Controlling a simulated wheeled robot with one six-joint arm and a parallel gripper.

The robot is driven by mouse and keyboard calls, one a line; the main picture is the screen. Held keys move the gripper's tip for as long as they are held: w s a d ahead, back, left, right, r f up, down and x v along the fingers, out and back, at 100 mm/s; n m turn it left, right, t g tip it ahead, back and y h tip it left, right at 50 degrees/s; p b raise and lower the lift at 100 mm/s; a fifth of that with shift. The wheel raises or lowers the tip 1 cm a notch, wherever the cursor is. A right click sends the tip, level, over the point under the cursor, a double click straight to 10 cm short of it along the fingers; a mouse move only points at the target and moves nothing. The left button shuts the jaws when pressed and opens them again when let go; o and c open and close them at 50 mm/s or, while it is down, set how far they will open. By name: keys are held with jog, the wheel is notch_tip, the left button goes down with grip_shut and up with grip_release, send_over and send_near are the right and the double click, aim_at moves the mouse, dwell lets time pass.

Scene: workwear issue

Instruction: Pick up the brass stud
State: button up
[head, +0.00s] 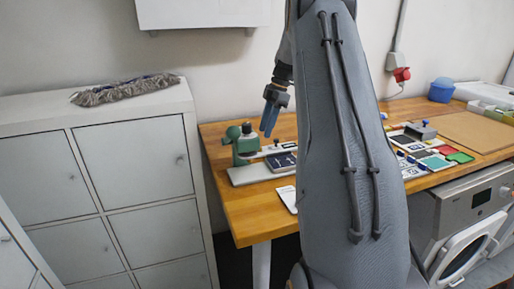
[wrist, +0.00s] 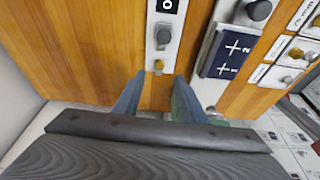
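A small brass stud (wrist: 158,64) shows in the wrist view at the near end of a white strip (wrist: 152,40), below a dark grey knob. My gripper (wrist: 157,98) has its two blue fingers apart, with nothing seen between the tips. The stud lies just beyond the fingertips, roughly in line with the gap. In the head view my gripper (head: 269,119) points down above the wooden table, near a green press; the stud is too small to make out there. Other brass-coloured pieces (wrist: 294,53) sit in white holders at the right of the wrist view.
The green press (head: 242,144) stands on a white base beside a dark blue pad (head: 281,161), which also shows in the wrist view (wrist: 228,55). Coloured pads (head: 437,162) lie on the right of the wooden table (head: 237,207). Grey lockers (head: 92,180) stand at left.

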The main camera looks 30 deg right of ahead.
jog(key=shift+p+x, duration=1.3)
jog(key=shift+x, duration=2.05)
jog(key=shift+d, duration=0.1)
grip_shut()
